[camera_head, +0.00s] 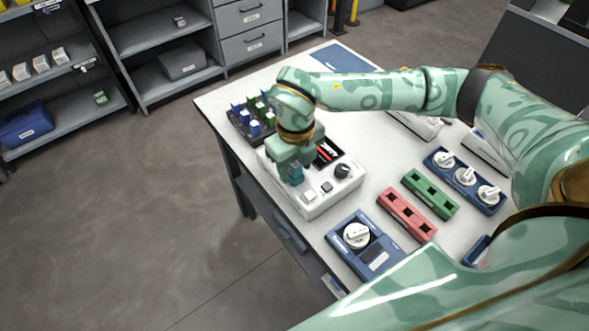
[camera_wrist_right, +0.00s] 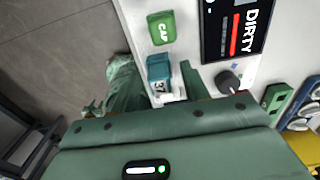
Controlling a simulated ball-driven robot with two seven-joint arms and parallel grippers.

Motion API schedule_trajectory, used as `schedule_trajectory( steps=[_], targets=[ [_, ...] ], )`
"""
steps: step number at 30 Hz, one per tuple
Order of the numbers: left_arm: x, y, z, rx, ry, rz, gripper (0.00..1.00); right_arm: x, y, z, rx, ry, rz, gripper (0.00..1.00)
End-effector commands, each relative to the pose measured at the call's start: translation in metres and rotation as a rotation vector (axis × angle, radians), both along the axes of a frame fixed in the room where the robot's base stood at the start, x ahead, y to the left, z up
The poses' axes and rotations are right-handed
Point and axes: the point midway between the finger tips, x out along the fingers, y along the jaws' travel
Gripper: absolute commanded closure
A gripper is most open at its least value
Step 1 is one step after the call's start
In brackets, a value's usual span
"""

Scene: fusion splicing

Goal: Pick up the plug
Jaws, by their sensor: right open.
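A small teal plug (camera_wrist_right: 159,68), with a white label reading what looks like "37", stands at the white device (camera_wrist_right: 245,68) in the right wrist view. My right gripper (camera_wrist_right: 160,84) is open, with one finger on each side of the plug. In the head view the right gripper (camera_head: 294,172) points down over the left part of the white device (camera_head: 318,205), and a bit of the teal plug (camera_head: 296,175) shows between its fingers. Whether the fingers touch it I cannot tell.
A green cap (camera_wrist_right: 162,28) sits beside the plug. The device's screen (camera_wrist_right: 235,28) reads "DIRTY", with a dark knob (camera_head: 342,170) near it. A rack (camera_head: 236,118) of blue and green plugs stands behind. Red (camera_head: 400,208) and green (camera_head: 437,190) blocks and a blue dial box (camera_head: 375,256) lie right.

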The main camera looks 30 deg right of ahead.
Motion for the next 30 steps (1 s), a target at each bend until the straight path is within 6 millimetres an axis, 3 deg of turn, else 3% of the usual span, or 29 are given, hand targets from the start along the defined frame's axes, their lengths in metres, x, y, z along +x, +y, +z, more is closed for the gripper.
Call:
schedule_trajectory(
  steps=[3,8,20,26,30],
  targets=[
    [-0.001,0.000,0.001,0.000,0.001,0.000,0.64,0.000,0.000,0.002,0.000,-0.001,0.000,0.55],
    [-0.003,0.000,0.001,0.000,0.004,0.000,0.64,0.000,0.000,0.002,0.000,-0.001,0.000,0.96],
    [-0.002,0.002,0.003,0.002,0.003,-0.002,0.64,0.001,0.000,0.006,0.000,-0.002,0.000,0.97],
    [0.001,0.002,0.013,0.003,-0.005,-0.002,0.64,0.001,0.000,0.034,0.000,-0.005,-0.001,0.97],
    [0.004,0.002,0.024,0.003,-0.013,-0.002,0.64,-0.015,0.015,0.064,0.002,-0.007,0.006,0.97]
  ],
)
